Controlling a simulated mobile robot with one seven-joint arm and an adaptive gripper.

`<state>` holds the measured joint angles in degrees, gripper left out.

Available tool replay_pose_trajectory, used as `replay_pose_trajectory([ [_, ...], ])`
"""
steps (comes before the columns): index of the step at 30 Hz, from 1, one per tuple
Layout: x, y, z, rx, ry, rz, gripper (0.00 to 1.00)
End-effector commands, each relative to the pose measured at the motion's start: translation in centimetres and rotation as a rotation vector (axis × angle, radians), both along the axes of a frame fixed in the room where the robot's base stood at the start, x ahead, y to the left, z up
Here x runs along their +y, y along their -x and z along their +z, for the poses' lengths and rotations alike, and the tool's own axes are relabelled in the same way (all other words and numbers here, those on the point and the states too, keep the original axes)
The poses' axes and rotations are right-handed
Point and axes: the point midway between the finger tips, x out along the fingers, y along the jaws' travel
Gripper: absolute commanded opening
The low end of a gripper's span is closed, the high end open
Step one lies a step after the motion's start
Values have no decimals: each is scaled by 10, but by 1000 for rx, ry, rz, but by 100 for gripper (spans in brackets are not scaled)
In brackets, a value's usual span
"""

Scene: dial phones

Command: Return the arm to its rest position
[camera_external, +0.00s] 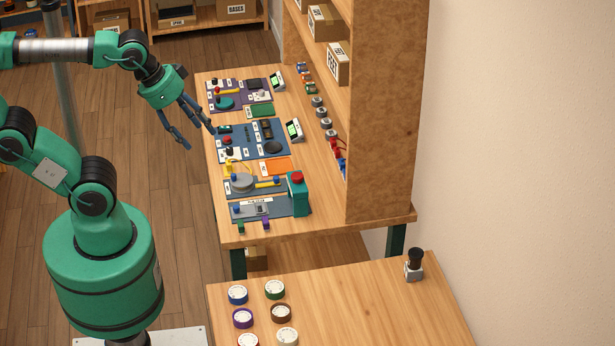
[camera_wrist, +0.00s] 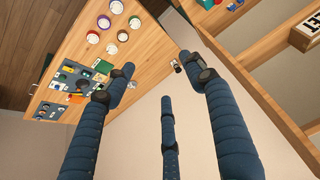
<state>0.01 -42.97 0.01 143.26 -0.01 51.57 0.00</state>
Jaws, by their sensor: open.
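My gripper (camera_external: 199,138) has blue fingers and hangs at the end of my green arm. In the external view it is over the floor by the left edge of the workbench (camera_external: 213,205), beside the panels, with its fingers pointing down and to the right. In the wrist view my gripper (camera_wrist: 157,72) shows three long blue fingers spread apart with nothing between them. It is open and empty. My arm bends from the upper left down to the wrist. I cannot tell the exact gap between the fingertips and the bench edge.
The bench carries several panels, including a blue panel (camera_external: 236,135) and a teal box with a red top (camera_external: 299,197). A tall wooden shelf (camera_external: 385,110) stands along its right side. A nearer table (camera_external: 350,305) holds several round discs and a stamp-like object (camera_external: 413,265).

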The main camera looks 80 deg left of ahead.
Motion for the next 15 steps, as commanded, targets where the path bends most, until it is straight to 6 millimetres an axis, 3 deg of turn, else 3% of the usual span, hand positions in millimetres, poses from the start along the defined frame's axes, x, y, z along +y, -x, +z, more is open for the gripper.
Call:
replay_pose_trajectory([
  [1, 0, 0, -17, 0, 0, 0, 55],
  [6, 0, 0, -41, 0, 0, 0, 55],
  [15, 0, 0, -53, 0, 0, 0, 55],
])
